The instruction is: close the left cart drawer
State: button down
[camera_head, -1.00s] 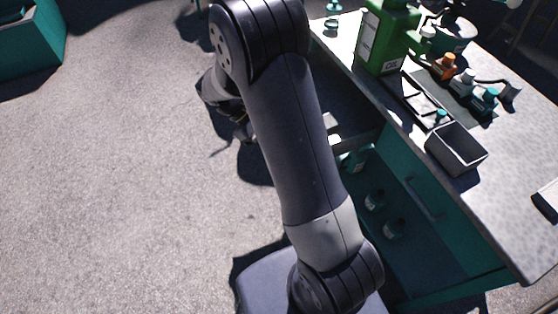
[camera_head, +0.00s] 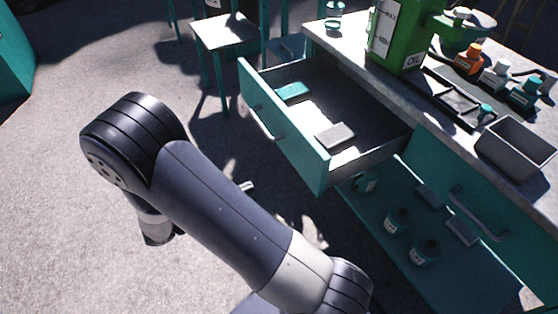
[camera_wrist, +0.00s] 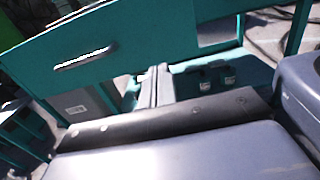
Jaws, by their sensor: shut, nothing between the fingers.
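The left cart drawer (camera_head: 285,135) stands pulled well out of the cart in the head view, with its teal front and bar handle (camera_head: 262,122) facing left. A teal block (camera_head: 293,91) and a grey block (camera_head: 335,136) lie inside it. In the wrist view a teal drawer front (camera_wrist: 130,38) with a pale handle (camera_wrist: 86,57) fills the upper part; it appears to be this drawer. My gripper (camera_wrist: 155,82) is shut and empty, its fingers showing below and right of that handle. I cannot tell whether they touch the front.
The cart top (camera_head: 455,135) carries a green oil can (camera_head: 398,38), several small bottles and a grey bin (camera_head: 515,148). A second drawer with a handle (camera_head: 478,215) is closed at right. Jars stand on the lower shelf (camera_head: 440,275). Open floor (camera_head: 50,220) lies left.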

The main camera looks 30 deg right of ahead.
aim_at(303, 163)
jog(key=d, duration=0.4)
jog(key=d+b, duration=0.1)
jog(key=d, duration=0.9)
jog(key=shift+w, duration=0.3)
jog(key=shift+d, duration=0.1)
